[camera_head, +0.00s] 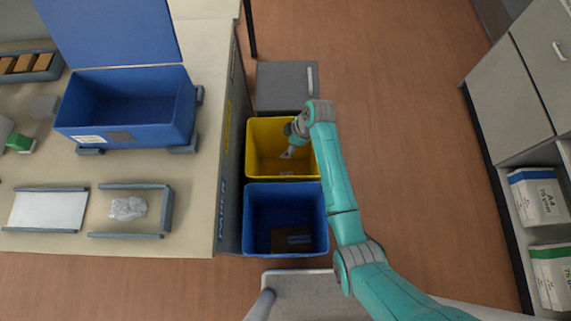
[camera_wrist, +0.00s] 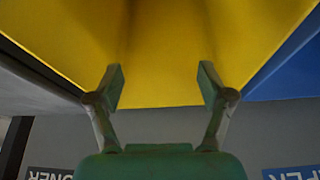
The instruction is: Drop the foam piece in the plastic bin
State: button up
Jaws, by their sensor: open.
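The yellow bin (camera_head: 254,150) stands on the floor beside the counter, between a grey lidded bin and a blue bin. My gripper (camera_head: 288,153) hangs over the yellow bin's inside. In the wrist view my gripper (camera_wrist: 160,88) has its two fingers well apart, with nothing between them and yellow bin surface (camera_wrist: 160,40) beyond. A small pale thing (camera_head: 287,173) shows low in the yellow bin in the head view; it is too small to tell whether it is the foam piece.
The blue bin (camera_head: 250,215) holds something dark. The grey bin (camera_head: 285,85) is closed. On the counter (camera_head: 205,225) are an open blue box (camera_head: 125,105), a clear crumpled bag (camera_head: 127,208) in a tray and a grey block (camera_head: 44,106). The floor at right is clear.

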jog(key=v, duration=1.1)
jog(key=shift+r, duration=0.25)
jog(key=shift+d, duration=0.1)
